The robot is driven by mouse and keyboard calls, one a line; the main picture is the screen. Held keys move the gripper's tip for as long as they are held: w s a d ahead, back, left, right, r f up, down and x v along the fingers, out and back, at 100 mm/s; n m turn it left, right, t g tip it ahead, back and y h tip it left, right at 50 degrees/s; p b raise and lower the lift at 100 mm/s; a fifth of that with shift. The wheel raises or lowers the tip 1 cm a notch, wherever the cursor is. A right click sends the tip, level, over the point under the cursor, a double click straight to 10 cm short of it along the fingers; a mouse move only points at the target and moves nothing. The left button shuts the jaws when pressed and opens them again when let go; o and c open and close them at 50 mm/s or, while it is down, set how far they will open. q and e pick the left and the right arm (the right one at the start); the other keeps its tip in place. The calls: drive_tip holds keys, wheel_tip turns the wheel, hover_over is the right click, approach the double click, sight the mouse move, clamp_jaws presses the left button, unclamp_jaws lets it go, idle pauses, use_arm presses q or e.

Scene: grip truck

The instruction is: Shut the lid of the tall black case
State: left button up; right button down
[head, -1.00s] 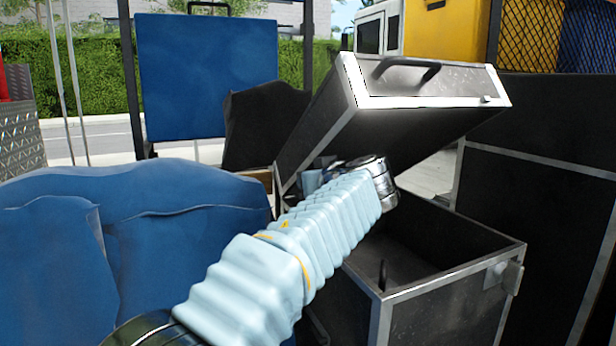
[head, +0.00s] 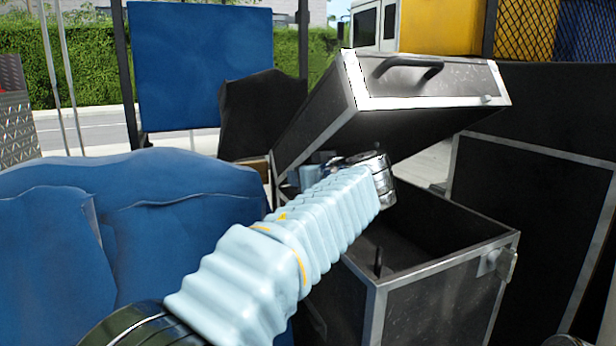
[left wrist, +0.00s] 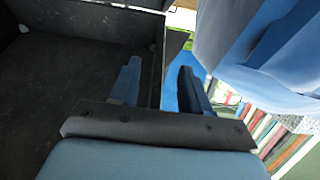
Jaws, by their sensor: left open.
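The tall black case (head: 440,300) has silver edges and stands open at the right of the head view, its dark inside showing. Its lid (head: 430,85), with a black handle on top, is tilted up over the opening. My left arm reaches across to the gap between lid and case. In the head view my left gripper is mostly hidden behind its wrist, beside the lid's lower left part. In the left wrist view the left gripper (left wrist: 160,70) is open, with a dark panel edge showing between its two blue fingers. I cannot tell if they touch it.
Blue padded covers (head: 170,215) fill the left, close to my left arm. A dark silver-edged panel (head: 530,200) stands right of the case. A blue board (head: 200,65) and a dark draped shape (head: 262,115) stand behind.

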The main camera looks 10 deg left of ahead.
use_arm(q)
drive_tip(key=v, duration=1)
